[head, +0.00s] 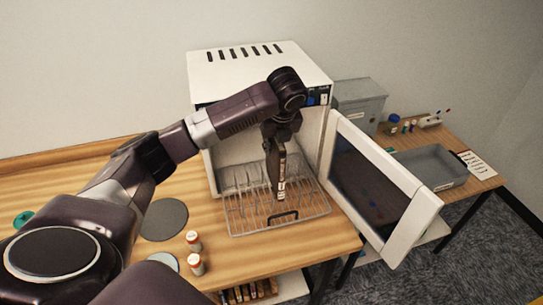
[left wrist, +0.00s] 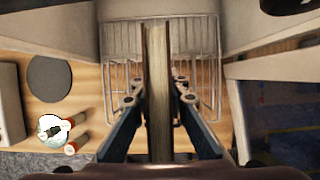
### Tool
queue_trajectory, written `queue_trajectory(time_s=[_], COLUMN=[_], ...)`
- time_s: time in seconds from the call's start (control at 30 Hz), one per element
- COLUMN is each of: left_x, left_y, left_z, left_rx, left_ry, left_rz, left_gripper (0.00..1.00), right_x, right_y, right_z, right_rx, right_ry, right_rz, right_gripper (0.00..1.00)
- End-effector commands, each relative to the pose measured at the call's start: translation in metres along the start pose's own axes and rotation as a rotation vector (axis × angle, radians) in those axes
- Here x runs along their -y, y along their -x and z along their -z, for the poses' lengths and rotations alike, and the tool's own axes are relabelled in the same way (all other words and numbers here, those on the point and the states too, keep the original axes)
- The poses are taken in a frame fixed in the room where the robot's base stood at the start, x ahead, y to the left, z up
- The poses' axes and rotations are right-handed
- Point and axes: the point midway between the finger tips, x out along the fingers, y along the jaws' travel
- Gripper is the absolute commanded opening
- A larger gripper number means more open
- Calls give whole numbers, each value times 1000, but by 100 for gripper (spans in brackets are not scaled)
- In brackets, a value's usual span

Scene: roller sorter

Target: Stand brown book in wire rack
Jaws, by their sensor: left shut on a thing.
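The brown book (head: 280,172) hangs upright, spine narrow, with a pale label near its lower end. My left gripper (head: 281,143) is shut on its upper part. In the left wrist view the book (left wrist: 158,80) stands edge-on with its pages showing between the two fingers. The wire rack (head: 245,221) pulls out from the open white oven. The book's lower end is over the rack's middle; I cannot tell whether it touches the wires. The rack also shows in the left wrist view (left wrist: 117,48), partly hidden behind the book and fingers. My right gripper is out of view.
The white oven (head: 225,75) stands behind, its door (head: 412,213) swung open to the right of the rack. A dark round mat (head: 164,220) and small bottles (head: 194,241) lie left of the rack. A grey tray (head: 432,166) and grey box (head: 360,104) stand right.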

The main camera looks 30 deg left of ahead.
Motion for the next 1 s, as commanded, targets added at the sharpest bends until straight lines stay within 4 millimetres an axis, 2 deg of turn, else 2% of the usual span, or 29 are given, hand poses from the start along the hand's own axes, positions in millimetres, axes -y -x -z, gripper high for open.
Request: queue_trajectory(time_s=[0.1, 0.2, 0.63, 1.0], left_x=[0, -1, 0, 1], left_y=[-5, -24, -67, -73], left_z=[-24, -12, 6, 8], left_rx=[2, -2, 0, 1], left_ry=[4, -2, -1, 0], left_rz=[-1, -3, 0, 2], left_gripper=[0, 0, 0, 0], right_x=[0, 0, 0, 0], right_y=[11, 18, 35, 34], right_z=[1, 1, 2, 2], right_rx=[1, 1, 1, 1], right_ry=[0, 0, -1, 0], right_rz=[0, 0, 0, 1], right_gripper=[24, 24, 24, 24])
